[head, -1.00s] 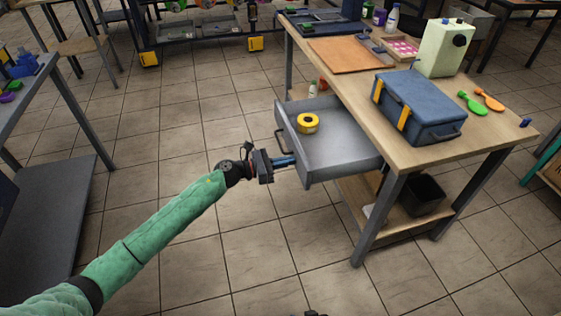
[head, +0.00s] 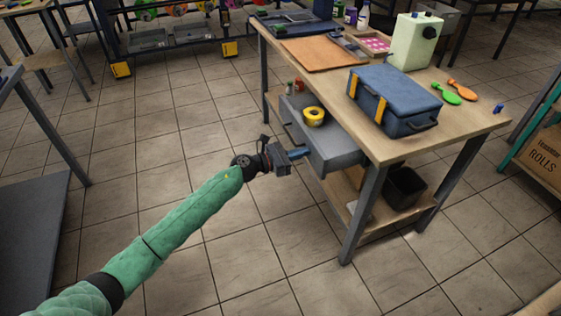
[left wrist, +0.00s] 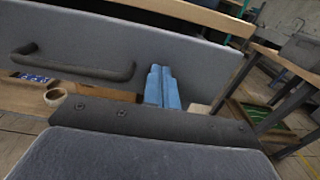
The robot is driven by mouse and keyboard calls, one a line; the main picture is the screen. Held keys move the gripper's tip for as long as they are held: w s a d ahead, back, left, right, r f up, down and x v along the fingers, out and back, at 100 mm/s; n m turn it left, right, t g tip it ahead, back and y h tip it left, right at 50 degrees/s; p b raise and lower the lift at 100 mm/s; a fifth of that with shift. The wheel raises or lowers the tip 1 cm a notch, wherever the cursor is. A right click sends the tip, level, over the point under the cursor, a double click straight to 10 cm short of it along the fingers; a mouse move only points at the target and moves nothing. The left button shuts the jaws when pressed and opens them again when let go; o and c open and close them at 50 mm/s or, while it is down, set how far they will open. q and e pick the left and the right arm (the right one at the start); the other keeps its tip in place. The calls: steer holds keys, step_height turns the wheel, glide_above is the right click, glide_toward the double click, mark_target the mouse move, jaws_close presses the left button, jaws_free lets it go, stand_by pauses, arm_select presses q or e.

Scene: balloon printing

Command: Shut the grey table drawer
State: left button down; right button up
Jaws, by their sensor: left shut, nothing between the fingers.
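The grey table drawer (head: 335,148) sticks out partway from the left side of the wooden table (head: 390,141). A yellow tape roll (head: 314,116) lies in it. My left gripper (head: 300,153) is shut and empty, its fingertips at the drawer's front panel. In the left wrist view the blue fingers (left wrist: 162,88) are together against or very close to the grey front panel (left wrist: 200,65), to the right of the dark handle (left wrist: 75,66). Whether they touch is hard to tell. My right gripper is not in view.
On the table are a blue toolbox (head: 393,97), a pale green canister (head: 415,42), a brown board (head: 318,54) and green and orange scoops (head: 446,93). A black bin (head: 404,186) stands on the lower shelf. The tiled floor left of the drawer is clear.

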mark_target(337, 150)
arm_select(q)
steer(key=b+x, duration=0.2)
steer(key=x, duration=1.1)
steer(key=shift+d+f+b, duration=0.1)
steer(key=shift+d+b, duration=0.05)
steer(key=shift+b, duration=0.25)
steer(key=shift+w+d, duration=0.1)
steer(key=shift+d, duration=0.1)
steer(key=shift+d+r, duration=0.1)
steer(key=shift+r, duration=0.25)
